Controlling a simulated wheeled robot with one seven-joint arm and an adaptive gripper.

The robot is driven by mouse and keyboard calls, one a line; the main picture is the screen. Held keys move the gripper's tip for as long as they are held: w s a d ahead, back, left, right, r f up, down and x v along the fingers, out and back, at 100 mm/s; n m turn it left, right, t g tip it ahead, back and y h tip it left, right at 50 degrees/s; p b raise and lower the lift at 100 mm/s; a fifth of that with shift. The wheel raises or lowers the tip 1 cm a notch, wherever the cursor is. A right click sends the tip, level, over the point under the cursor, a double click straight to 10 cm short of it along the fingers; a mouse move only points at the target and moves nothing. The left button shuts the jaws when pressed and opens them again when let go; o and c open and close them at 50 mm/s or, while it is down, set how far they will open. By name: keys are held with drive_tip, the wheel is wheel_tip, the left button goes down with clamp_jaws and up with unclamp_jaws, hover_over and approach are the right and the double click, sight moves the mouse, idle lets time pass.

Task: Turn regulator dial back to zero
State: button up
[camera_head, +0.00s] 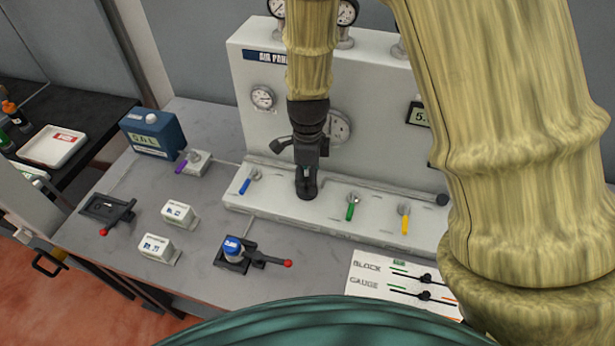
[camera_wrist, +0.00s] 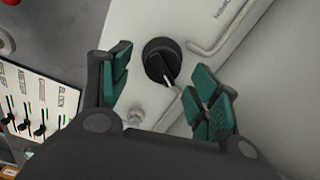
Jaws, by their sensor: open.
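The regulator dial (camera_wrist: 161,58) is a round black knob with a raised grip bar and a pale pointer mark, on a light panel in the wrist view. In the head view it shows as a black knob (camera_head: 307,187) on the sloped front ledge of the air panel (camera_head: 385,90). My gripper (camera_wrist: 164,68) is open, with its green-padded fingers on either side of the dial. I cannot tell whether either finger touches it. In the head view my gripper (camera_head: 308,168) points down over the knob and partly hides it.
Blue (camera_head: 248,180), green (camera_head: 352,206) and yellow (camera_head: 404,217) valve handles line the ledge beside the knob. A slider card (camera_head: 375,283) lies in front. A blue-capped fixture (camera_head: 232,250) and small boxes stand on the grey bench. A bent pipe (camera_wrist: 225,40) runs near the dial.

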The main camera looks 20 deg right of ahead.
drive_tip(key=shift+s+f, duration=0.15)
drive_tip(key=shift+f, duration=0.15)
drive_tip(key=shift+w+f, duration=0.25)
drive_tip(key=shift+f, duration=0.25)
drive_tip(key=shift+w+f, duration=0.25)
drive_tip(key=shift+f, duration=0.2)
drive_tip(key=shift+s+r, duration=0.1)
drive_tip(key=shift+s, duration=0.2)
drive_tip(key=shift+w, duration=0.15)
drive_tip(key=c, duration=1)
